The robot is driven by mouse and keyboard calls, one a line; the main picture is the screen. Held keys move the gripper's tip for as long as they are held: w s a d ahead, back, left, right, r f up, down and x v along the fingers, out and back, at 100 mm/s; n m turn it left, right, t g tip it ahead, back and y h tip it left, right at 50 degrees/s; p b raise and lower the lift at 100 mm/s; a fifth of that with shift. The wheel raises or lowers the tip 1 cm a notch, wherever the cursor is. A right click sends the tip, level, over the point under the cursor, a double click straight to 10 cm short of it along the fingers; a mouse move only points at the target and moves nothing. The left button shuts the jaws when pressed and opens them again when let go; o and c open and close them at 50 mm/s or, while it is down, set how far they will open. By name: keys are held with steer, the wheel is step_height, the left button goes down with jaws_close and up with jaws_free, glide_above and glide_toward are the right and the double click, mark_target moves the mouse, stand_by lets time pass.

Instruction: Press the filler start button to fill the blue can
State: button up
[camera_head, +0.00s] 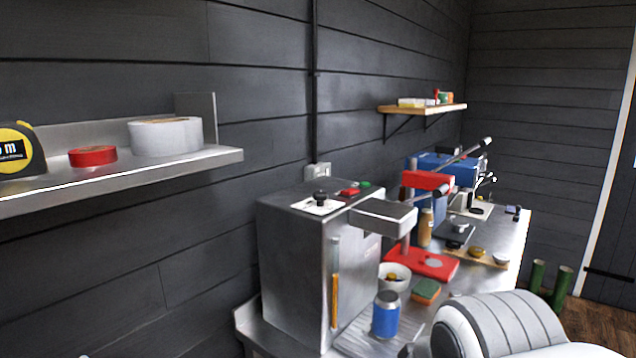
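The filler (290,265) is a brushed-steel box on the bench against the dark wall. Its top carries a black knob (321,197) on a white plate, a red button (349,191) and a green button (365,184); I cannot read any label for start. A spout head (383,214) juts out to the right. The blue can (386,314) stands upright, with a silver top, on the ribbed tray (358,345) below and in front of the head. My white arm link shows at the lower right. My gripper is out of view.
A red lever press (432,265) stands beyond the filler, near a white bowl (395,277) and a green-and-orange sponge (426,291). A steel shelf (205,164) with tape rolls and a tape measure juts out at left. Space above the filler's top is clear.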

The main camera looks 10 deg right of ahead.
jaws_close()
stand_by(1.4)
